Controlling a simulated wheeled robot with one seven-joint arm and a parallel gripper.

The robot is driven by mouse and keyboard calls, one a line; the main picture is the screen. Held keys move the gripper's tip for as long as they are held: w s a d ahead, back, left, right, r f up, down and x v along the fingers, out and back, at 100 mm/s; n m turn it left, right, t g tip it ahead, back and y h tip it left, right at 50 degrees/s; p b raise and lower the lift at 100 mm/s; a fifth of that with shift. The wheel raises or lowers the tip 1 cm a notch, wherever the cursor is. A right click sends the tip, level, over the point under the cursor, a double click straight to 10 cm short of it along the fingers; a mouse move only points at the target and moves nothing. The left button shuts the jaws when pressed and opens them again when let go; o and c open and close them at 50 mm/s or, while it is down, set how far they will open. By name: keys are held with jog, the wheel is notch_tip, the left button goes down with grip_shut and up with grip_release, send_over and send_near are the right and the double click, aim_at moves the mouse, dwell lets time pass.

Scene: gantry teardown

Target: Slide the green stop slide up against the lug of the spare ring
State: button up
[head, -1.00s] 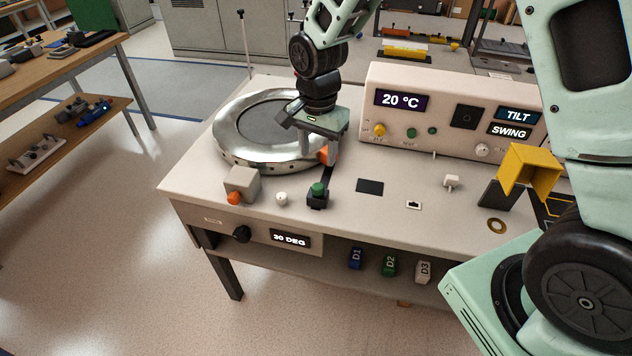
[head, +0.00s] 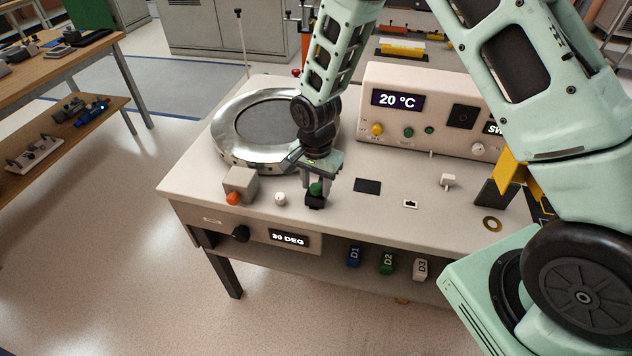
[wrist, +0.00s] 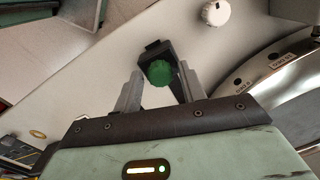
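The green stop slide is a green knob (head: 316,188) on a small black block (head: 315,202) at the bench front. In the wrist view the green knob (wrist: 160,73) sits between my fingers. My gripper (head: 317,183) points down over it, open, with a finger on either side and a visible gap at the left. The large metal ring (head: 228,151) lies behind and left of the slide, and its edge shows in the wrist view (wrist: 282,70). I cannot see an orange lug now; my gripper and wrist cover that side of the ring.
A grey block with an orange knob (head: 240,184) and a white knob (head: 280,199) stand left of the slide. A control panel (head: 430,112) stands behind at right. The bench top (head: 400,180) is clear around a dark square (head: 367,186).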

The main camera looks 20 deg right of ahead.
grip_shut()
jog(key=w+d, duration=0.1)
jog(key=w, duration=0.1)
jog(key=w+d, duration=0.2)
jog(key=w, duration=0.1)
jog(key=w+d, duration=0.2)
jog(key=shift+w+d, duration=0.2)
jog(key=shift+w, duration=0.1)
jog(key=shift+o, duration=1.6)
grip_release()
jog(key=shift+r, duration=0.15)
notch_tip(320, 180, up, 17)
jog(key=b, duration=0.2)
jog(key=shift+r+b, duration=0.15)
jog(key=shift+b, duration=0.15)
